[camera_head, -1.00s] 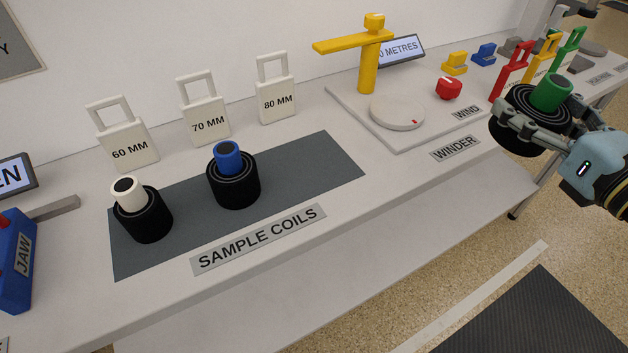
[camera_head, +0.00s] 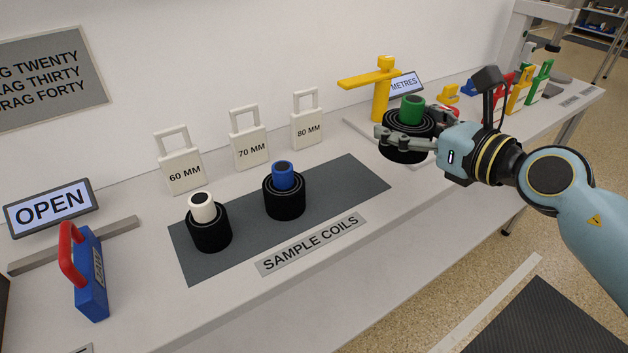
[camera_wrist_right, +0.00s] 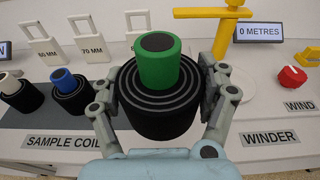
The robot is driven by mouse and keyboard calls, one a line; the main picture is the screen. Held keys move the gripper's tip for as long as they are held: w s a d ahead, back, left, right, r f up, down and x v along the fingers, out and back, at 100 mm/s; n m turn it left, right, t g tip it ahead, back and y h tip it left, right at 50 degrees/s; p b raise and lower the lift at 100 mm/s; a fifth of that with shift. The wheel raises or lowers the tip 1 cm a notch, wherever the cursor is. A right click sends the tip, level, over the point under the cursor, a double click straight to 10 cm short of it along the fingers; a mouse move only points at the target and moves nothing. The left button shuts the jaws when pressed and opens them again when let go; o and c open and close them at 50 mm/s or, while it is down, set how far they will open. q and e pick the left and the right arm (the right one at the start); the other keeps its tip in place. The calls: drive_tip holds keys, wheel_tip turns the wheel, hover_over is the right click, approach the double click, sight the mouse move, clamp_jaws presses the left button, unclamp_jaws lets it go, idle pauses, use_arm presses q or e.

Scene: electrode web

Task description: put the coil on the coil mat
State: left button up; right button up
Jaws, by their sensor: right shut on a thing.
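The coil is a wide black roll (camera_head: 407,142) with a green core (camera_head: 411,108) standing up from it. My right gripper (camera_head: 407,142) is shut on the black roll and holds it upright in the air in front of the winder. In the right wrist view the coil (camera_wrist_right: 157,108) sits between the two fingers. The coil mat is a dark grey strip (camera_head: 345,178) with a SAMPLE COILS label (camera_head: 311,243) at its front. A white-core coil (camera_head: 209,228) and a blue-core coil (camera_head: 284,198) stand on it. The mat's right end is bare. My left gripper is not in view.
White 60, 70 and 80 MM gauges (camera_head: 307,128) stand behind the mat. The yellow winder arm (camera_head: 381,92) rises behind the held coil. A blue jaw with a red handle (camera_head: 91,278) and an OPEN screen (camera_head: 49,205) are at the left.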

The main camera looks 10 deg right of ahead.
drive_tip(key=w+a+f, duration=0.1)
drive_tip(key=w+a, duration=0.1)
drive_tip(key=w+a+f+b, duration=0.1)
drive_tip(key=w+a+f, duration=0.1)
drive_tip(key=w+a+f+b, duration=0.1)
drive_tip(key=a+f, duration=0.1)
drive_tip(key=a, duration=0.1)
drive_tip(key=shift+w+a+f, duration=0.1)
drive_tip(key=shift+w+f, duration=0.15)
drive_tip(key=shift+w, duration=0.15)
wheel_tip(320, 180, down, 4)
drive_tip(key=b, duration=0.2)
drive_tip(key=shift+f+b, duration=0.1)
drive_tip(key=shift+b, duration=0.3)
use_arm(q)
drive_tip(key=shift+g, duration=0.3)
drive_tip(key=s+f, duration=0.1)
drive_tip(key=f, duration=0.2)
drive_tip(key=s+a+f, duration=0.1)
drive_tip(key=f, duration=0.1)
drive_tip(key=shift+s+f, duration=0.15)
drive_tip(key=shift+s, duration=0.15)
